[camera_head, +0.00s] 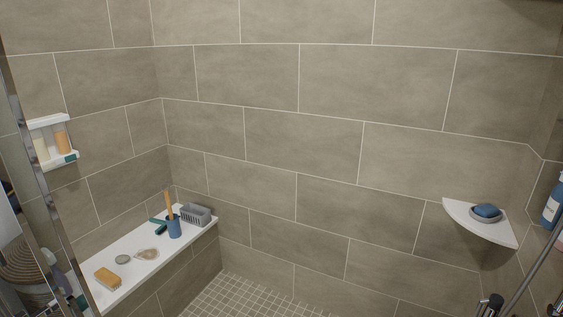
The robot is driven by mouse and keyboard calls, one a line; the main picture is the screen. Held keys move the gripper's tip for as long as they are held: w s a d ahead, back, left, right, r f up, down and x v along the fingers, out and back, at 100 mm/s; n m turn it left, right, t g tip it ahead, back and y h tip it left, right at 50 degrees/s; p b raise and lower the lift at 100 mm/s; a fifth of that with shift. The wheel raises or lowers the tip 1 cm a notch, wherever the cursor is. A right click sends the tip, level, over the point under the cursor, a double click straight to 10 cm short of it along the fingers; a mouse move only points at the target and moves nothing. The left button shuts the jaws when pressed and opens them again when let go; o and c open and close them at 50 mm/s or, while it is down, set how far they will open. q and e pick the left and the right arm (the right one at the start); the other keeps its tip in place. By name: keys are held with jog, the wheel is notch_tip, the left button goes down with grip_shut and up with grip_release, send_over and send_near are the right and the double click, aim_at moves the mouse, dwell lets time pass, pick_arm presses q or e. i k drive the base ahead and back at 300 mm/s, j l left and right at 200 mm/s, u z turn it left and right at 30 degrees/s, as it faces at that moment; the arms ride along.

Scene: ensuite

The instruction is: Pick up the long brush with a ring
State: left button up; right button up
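A long wooden handle (169,205) stands upright out of a blue cup (174,230) on the white bench at the lower left. It may be the long brush; its lower end is hidden in the cup and I cannot make out a ring. A small dark teal item (159,229) lies beside the cup, too small to name. Neither of my grippers shows in the head view.
The white bench (132,274) also holds a grey basket (196,215), an orange-tan block (108,278), a round grey item (123,259) and a beige item (147,254). A corner shelf (478,226) carries a blue item (487,211). The tiled floor (240,298) looks clear.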

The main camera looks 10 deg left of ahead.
aim_at(167, 192)
jog(key=i+u, duration=0.15)
jog(key=i, duration=0.4)
jog(key=i+l+u, duration=0.15)
jog(key=i, duration=0.4)
jog(key=i+j+u, duration=0.15)
jog(key=i+u, duration=0.2)
jog(key=i, duration=0.15)
jog(key=i+u, duration=0.35)
jog(key=i, duration=0.2)
jog(key=i+l+u, duration=0.1)
jog(key=i+u, duration=0.25)
jog(key=i, duration=0.15)
jog(key=i+l+u, duration=0.35)
jog(key=i, duration=0.15)
